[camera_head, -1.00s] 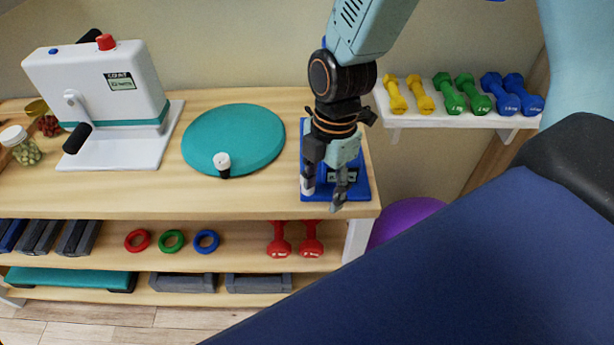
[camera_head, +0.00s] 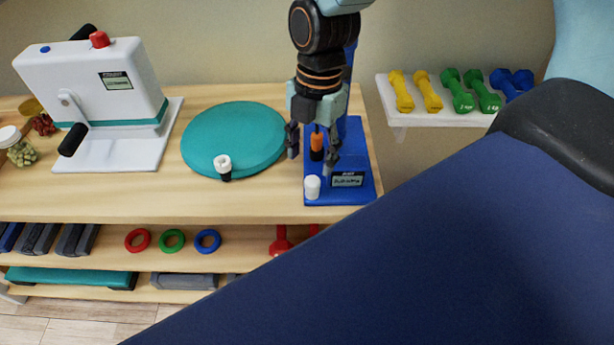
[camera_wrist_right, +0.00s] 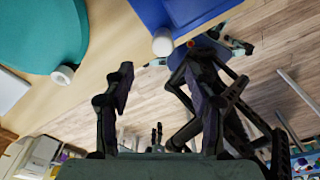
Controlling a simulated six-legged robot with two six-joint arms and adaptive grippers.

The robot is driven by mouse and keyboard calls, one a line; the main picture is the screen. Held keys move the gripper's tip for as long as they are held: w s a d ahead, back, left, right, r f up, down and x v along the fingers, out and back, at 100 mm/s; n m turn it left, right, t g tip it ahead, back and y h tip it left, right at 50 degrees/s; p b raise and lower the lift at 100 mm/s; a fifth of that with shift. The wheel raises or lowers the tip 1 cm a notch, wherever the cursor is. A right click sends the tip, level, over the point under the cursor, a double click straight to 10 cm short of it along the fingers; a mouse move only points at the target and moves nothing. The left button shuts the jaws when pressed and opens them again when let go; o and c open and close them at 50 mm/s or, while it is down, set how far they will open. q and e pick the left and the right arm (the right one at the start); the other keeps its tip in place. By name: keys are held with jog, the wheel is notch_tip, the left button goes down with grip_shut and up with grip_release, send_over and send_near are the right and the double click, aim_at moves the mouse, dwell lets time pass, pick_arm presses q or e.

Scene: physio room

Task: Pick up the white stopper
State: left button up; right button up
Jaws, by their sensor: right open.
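A small white cylinder (camera_head: 312,187), which fits the white stopper, stands on the front left corner of a blue stand (camera_head: 357,190). In the right wrist view the white cylinder (camera_wrist_right: 163,42) shows at the blue stand's edge. My left gripper is not in view.
A white machine (camera_head: 105,105) with a red knob stands at the left of the wooden table (camera_head: 110,200). A large dark blue padded surface (camera_head: 450,240) covers the lower right. Several dumbbells (camera_head: 453,90) lie on a wall shelf. Bare tabletop lies left of the stand.

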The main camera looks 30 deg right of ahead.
aim_at(313, 181)
jog(key=shift+w+d+f, duration=0.15)
jog(key=shift+w+f, duration=0.3)
jog(key=shift+f, duration=0.4)
jog(key=f, duration=0.1)
jog(key=s+f+b, duration=0.1)
jog(key=s+f, duration=0.1)
jog(key=shift+f, duration=0.4)
jog(key=shift+w+f+b, duration=0.2)
jog(key=shift+f+b, duration=0.05)
jog(key=shift+f, duration=0.3)
jog(key=shift+w+f+b, duration=0.15)
jog(key=shift+f+b, duration=0.05)
jog(key=shift+f, duration=0.35)
jog(key=shift+w+f, duration=0.15)
jog(key=shift+f, duration=0.15)
jog(key=shift+s+r, duration=0.2)
jog(key=shift+s, duration=0.1)
jog(key=shift+c, duration=0.8)
jog(key=shift+w+f, duration=0.15)
jog(key=shift+w, duration=0.15)
jog(key=c, duration=0.5)
jog(key=shift+s, duration=0.25)
jog(key=c, duration=0.4)
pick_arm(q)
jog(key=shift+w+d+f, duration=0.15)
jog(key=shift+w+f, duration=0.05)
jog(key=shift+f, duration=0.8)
